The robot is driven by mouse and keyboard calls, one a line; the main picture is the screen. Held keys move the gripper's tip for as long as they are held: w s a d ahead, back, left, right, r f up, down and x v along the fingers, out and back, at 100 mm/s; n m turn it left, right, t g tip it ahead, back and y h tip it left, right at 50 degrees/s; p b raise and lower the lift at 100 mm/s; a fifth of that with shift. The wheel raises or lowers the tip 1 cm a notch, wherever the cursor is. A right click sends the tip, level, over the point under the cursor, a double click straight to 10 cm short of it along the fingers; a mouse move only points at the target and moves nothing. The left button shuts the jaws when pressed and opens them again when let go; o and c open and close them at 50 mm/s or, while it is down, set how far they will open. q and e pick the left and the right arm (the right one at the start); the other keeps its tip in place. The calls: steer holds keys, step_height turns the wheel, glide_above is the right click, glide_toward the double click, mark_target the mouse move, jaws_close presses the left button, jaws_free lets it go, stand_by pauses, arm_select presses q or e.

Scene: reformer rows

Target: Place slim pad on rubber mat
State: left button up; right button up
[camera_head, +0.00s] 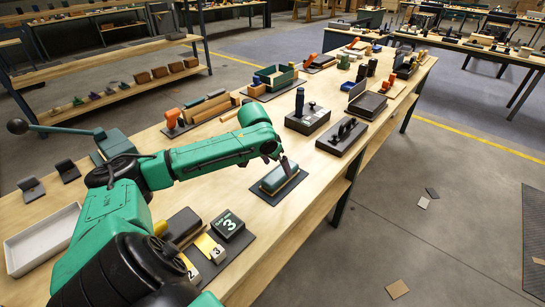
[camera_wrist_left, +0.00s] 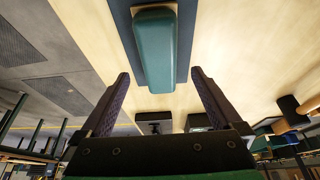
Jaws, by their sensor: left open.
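The slim pad is a rounded teal green block (camera_head: 279,178) in the middle of the near table in the head view. It appears to rest on the dark rubber mat (camera_head: 265,194), within its outline. In the left wrist view the pad (camera_wrist_left: 155,50) lies over the dark mat (camera_wrist_left: 121,22), lengthwise between the lines of the fingers. My left gripper (camera_head: 286,164) is just above the pad in the head view. In the left wrist view its two dark fingers (camera_wrist_left: 160,88) are spread apart with nothing between them. My right gripper is not in view.
Bare wood surrounds the mat.

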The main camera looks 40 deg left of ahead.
arm_select(q)
steer(key=b+v, duration=0.2)
steer(key=v, duration=0.5)
steer(key=shift+d+r, duration=0.15)
steer(key=shift+r, duration=0.05)
